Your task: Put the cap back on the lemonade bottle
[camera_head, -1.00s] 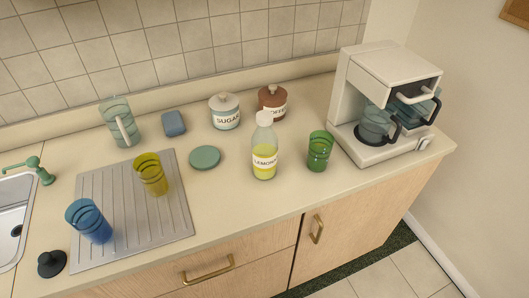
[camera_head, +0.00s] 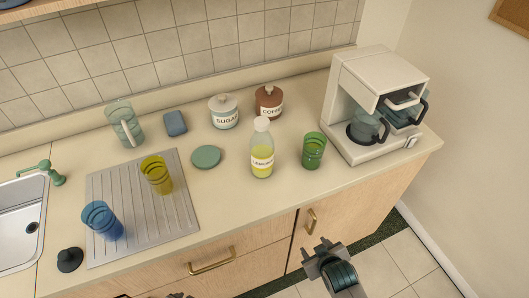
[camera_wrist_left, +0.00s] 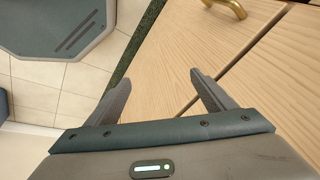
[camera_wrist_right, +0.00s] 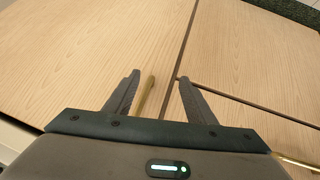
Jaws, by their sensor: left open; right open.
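The lemonade bottle (camera_head: 262,163) stands upright on the counter, clear with yellow drink and a white label. A whitish piece (camera_head: 261,124) tops its neck; I cannot tell whether it is the cap. No separate loose cap can be made out. My right gripper (camera_head: 315,251) is open and empty, in front of the cabinet doors below the counter edge; its spread fingers show in the right wrist view (camera_wrist_right: 158,80). My left gripper (camera_wrist_left: 168,80) is open and empty in front of the wooden cabinet fronts; only a dark bit shows at the head view's bottom edge.
A green glass (camera_head: 314,151) stands just right of the bottle, with the coffee machine (camera_head: 350,88) beyond. A teal disc (camera_head: 206,157) lies left. Sugar (camera_head: 224,112) and coffee (camera_head: 268,101) jars stand behind. Yellow (camera_head: 156,174) and blue (camera_head: 102,220) glasses stand on the drainboard (camera_head: 180,222).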

